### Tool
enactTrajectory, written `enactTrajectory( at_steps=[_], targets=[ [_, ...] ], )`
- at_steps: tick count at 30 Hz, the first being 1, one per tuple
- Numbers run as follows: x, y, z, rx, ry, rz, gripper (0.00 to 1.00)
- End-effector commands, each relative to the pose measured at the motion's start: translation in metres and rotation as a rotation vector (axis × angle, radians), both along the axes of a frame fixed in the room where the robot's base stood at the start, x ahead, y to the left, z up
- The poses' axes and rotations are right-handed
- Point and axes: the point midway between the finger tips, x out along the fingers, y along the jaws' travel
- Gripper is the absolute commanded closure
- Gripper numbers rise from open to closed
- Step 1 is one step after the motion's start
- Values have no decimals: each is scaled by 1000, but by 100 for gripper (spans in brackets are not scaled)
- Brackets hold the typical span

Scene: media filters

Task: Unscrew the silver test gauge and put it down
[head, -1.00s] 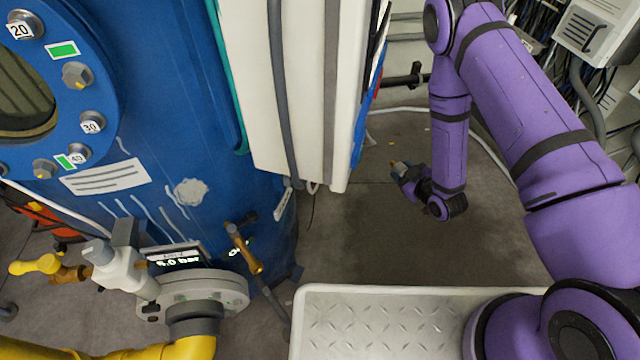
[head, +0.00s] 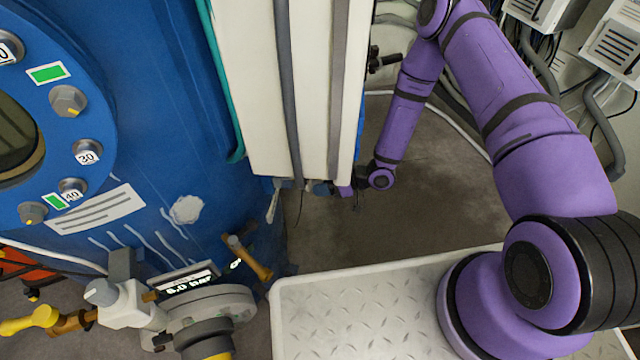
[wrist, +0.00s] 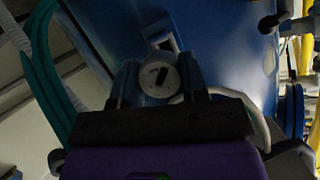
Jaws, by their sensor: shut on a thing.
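My gripper is shut on a small round gauge (wrist: 160,80) with a pale face and a dark mark; I take it to be the silver test gauge. In the wrist view, the two dark fingers of my gripper (wrist: 159,73) stand on either side of it. A blue surface (wrist: 230,50) lies beyond, and I cannot tell whether the gauge touches anything. In the head view, my arm reaches down behind the white panel's lower edge, which hides most of the gripper and the gauge.
The white panel (head: 255,90) hangs left of my forearm. The big blue vessel (head: 150,60) fills the left. A grey valve with a bar readout (head: 188,283) and a brass-coloured handle (head: 250,260) are low left. A treaded metal platform (head: 340,315) is in front. Open floor (head: 420,150) lies right of the panel.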

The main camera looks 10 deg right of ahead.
Motion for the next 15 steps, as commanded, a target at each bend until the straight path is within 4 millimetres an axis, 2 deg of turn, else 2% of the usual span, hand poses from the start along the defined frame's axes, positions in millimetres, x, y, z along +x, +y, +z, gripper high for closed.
enactTrajectory(
  at_steps=[6,15],
  targets=[
    [0,-1,1,0,-3,-2,100],
    [5,14,1,0,-4,0,100]
  ],
)
